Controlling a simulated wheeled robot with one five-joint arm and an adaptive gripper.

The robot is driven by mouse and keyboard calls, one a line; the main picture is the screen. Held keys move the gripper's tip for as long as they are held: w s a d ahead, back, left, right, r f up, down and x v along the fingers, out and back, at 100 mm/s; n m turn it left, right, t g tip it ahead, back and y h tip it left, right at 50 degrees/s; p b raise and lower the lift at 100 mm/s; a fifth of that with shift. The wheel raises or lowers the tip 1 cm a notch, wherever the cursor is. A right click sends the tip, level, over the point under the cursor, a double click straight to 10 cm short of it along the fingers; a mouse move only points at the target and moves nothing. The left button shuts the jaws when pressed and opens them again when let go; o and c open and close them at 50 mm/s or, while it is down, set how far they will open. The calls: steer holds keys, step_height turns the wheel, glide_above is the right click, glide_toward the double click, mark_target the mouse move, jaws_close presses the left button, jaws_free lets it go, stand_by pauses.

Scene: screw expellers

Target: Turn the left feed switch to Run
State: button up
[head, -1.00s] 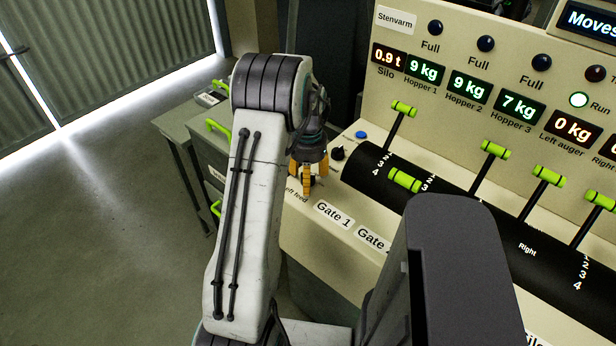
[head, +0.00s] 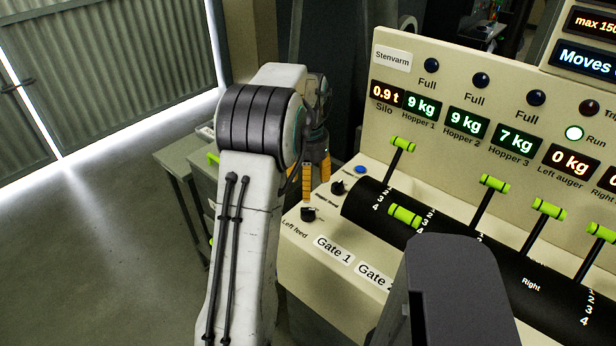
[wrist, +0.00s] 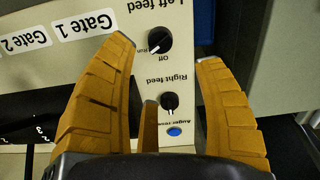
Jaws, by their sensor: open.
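The left feed switch (head: 308,214) is a round black knob at the panel's left end, above its "Left feed" label. In the wrist view the same knob (wrist: 160,41) appears upside down, between my fingertips. Its white mark points to the lower left there, on the side of the small "Run" lettering; "Off" is below it. I cannot tell whether it points exactly at "Run". My gripper (head: 316,180) has orange fingers, is open and empty, and is behind the knob in the head view, apart from it. It also shows in the wrist view (wrist: 166,52).
The right feed switch (head: 338,187) and a blue button (head: 361,169) sit close behind the left feed switch. A black drum with green-handled levers (head: 403,144) lies to the right. Grey cabinets stand left of the panel.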

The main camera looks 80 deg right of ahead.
steer(key=shift+r, duration=0.8)
stand_by(0.4)
steer(key=a+f+n, duration=0.1)
steer(key=f+n, duration=0.1)
steer(key=f, duration=0.1)
steer(key=a+f+n, duration=0.1)
steer(key=f, duration=0.1)
steer(key=shift+w+a, duration=0.1)
steer(key=shift+a, duration=0.25)
steer(key=shift+n+y, duration=0.3)
steer(key=shift+y, duration=0.2)
steer(key=a, duration=0.4)
steer(key=shift+w+f, duration=0.25)
steer(key=shift+f, duration=0.1)
steer(key=w+a+r+n+t, duration=0.1)
steer(key=w+a+r+n, duration=0.2)
steer(key=a, duration=0.9)
steer(key=w+a+r+n+t, duration=0.1)
steer(key=w+a+r+n, duration=0.2)
steer(key=w+a+n, duration=0.7)
steer(key=w+a+r+n+t+h, duration=0.1)
steer(key=w+a+r+n, duration=0.3)
steer(key=a, duration=1.2)
steer(key=shift+w+a+n+t, duration=0.2)
steer(key=shift+w+n+t, duration=0.2)
steer(key=shift+w+n, duration=0.9)
